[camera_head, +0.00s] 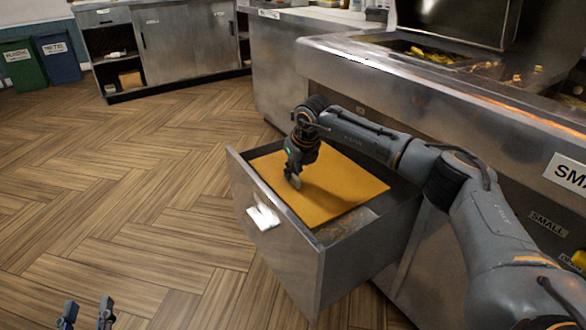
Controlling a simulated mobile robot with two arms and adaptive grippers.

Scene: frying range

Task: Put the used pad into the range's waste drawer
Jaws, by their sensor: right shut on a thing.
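The used pad (345,190) is a flat yellow-orange sheet within the outline of the open waste drawer (275,235). It looks level; I cannot tell whether it touches the drawer's floor. The drawer is metal, pulled out from the range, with a white label on its front. My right gripper (294,182) points down over the drawer and is shut on the pad near its left part. The fingers hide the grip point. My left gripper (87,315) shows only its two fingertips at the bottom left, spread apart and empty, away from the drawer.
The range (450,95) stands behind the drawer, with fried food in its basin (430,52). A steel cabinet (185,45) and green (22,62) and blue (57,58) bins stand at the back left. The wooden floor left of the drawer is clear.

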